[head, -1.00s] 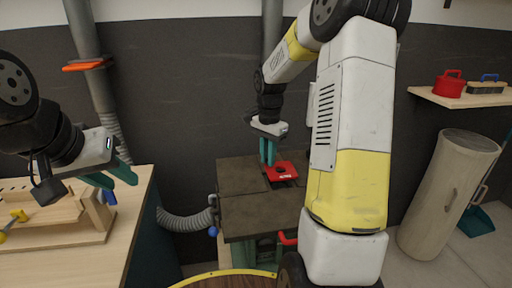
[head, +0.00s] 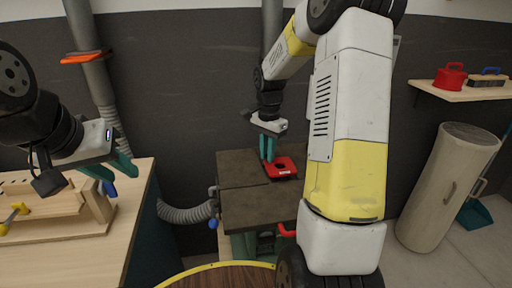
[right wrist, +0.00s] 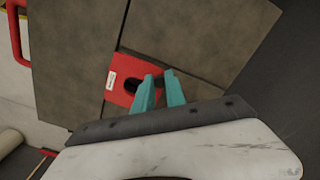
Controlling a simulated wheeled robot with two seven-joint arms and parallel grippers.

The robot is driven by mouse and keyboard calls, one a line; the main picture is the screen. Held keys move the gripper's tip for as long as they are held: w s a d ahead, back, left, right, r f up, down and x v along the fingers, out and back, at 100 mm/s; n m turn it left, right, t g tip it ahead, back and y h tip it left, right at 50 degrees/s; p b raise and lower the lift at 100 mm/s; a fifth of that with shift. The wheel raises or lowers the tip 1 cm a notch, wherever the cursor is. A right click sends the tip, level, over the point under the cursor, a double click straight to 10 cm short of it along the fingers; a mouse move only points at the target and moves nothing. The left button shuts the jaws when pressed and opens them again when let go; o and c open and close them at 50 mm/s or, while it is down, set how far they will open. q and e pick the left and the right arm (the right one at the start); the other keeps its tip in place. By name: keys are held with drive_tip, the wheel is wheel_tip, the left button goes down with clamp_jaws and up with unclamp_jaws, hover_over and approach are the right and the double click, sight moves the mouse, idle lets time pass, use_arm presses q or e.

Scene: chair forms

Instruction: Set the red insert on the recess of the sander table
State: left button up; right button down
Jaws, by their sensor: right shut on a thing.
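The red insert (head: 285,167) is a flat red plate with a dark hole and a small white label. It lies at the brown sander table's (head: 262,204) surface, over the recess area; I cannot tell whether it is fully seated. The recess is mostly hidden beneath it. The insert also shows in the right wrist view (right wrist: 122,88). My right gripper (head: 267,158) reaches down from above and is shut on the insert's edge, also seen in the right wrist view (right wrist: 160,88). My left gripper (head: 117,176) is open and empty above the wooden bench at left.
A wooden bench (head: 75,262) with a wooden rack stands at left. A grey hose (head: 185,214) runs beside the sander table. A beige cylinder (head: 446,185) stands at right, below a shelf (head: 465,98) with a red object and a brush. A round wooden top with a yellow rim is in front.

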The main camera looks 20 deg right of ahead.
drive_tip(key=shift+f, duration=1.3)
drive_tip(key=c, duration=1.3)
unclamp_jaws()
drive_tip(key=shift+r, duration=3.85)
drive_tip(key=shift+r, duration=0.1)
drive_tip(key=s+a+r+n+t, duration=0.2)
drive_tip(key=s+r+n, duration=0.1)
drive_tip(key=s, duration=0.4)
drive_tip(key=s+a+r+n+t+y, duration=0.1)
drive_tip(key=s+a+r+n+t, duration=0.1)
drive_tip(key=s, duration=0.6)
drive_tip(key=s+a+r+n+t+y, duration=0.1)
drive_tip(key=s+a+r+n+t, duration=0.1)
drive_tip(key=s+a+r+n, duration=0.2)
drive_tip(key=s+r+n, duration=0.2)
drive_tip(key=s+n, duration=0.1)
drive_tip(key=s, duration=0.1)
